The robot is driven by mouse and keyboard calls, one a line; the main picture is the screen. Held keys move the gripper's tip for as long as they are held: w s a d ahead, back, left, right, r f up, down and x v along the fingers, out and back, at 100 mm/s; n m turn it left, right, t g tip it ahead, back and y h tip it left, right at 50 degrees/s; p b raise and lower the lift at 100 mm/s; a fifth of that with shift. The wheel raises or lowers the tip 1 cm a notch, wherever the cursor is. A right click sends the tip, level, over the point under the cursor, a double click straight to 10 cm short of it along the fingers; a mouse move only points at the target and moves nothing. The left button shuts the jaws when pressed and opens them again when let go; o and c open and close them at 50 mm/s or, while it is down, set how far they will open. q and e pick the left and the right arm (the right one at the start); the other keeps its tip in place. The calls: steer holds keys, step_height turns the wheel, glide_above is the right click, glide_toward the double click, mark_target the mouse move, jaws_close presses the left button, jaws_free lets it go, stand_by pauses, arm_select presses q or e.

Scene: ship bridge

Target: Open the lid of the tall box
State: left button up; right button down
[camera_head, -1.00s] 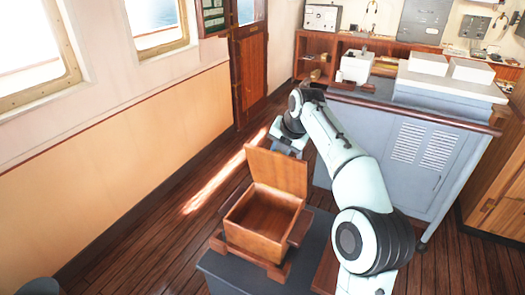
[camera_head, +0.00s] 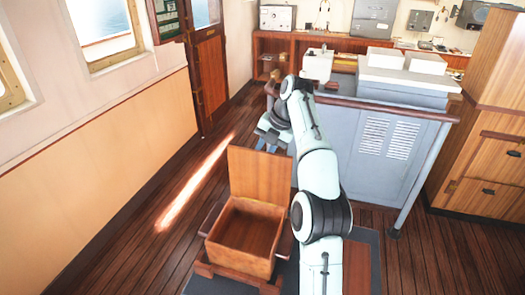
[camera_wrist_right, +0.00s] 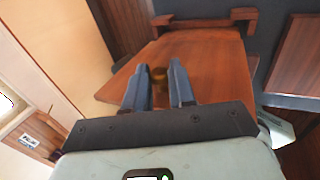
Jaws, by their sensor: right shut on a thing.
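The tall wooden box (camera_head: 239,263) stands at the lower middle of the head view. Its lid (camera_head: 260,174) is raised and stands about upright at the far edge, so the open, empty-looking inside shows. My right arm reaches past the box's right side, and my right gripper is partly hidden behind the lid. In the right wrist view the lid (camera_wrist_right: 207,62) fills the middle. My right gripper (camera_wrist_right: 158,65) has its two fingers at the lid, shut on its small brass knob (camera_wrist_right: 158,74). My left gripper is not in view.
The box rests on wooden rails on a dark surface. A grey cabinet (camera_head: 372,150) with vents and a wooden rail stands beyond my right arm. Wooden drawers (camera_head: 490,165) stand at the right. The plank floor (camera_head: 150,235) to the left is clear up to the wall.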

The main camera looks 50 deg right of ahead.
steer(key=c, duration=1)
jaws_free()
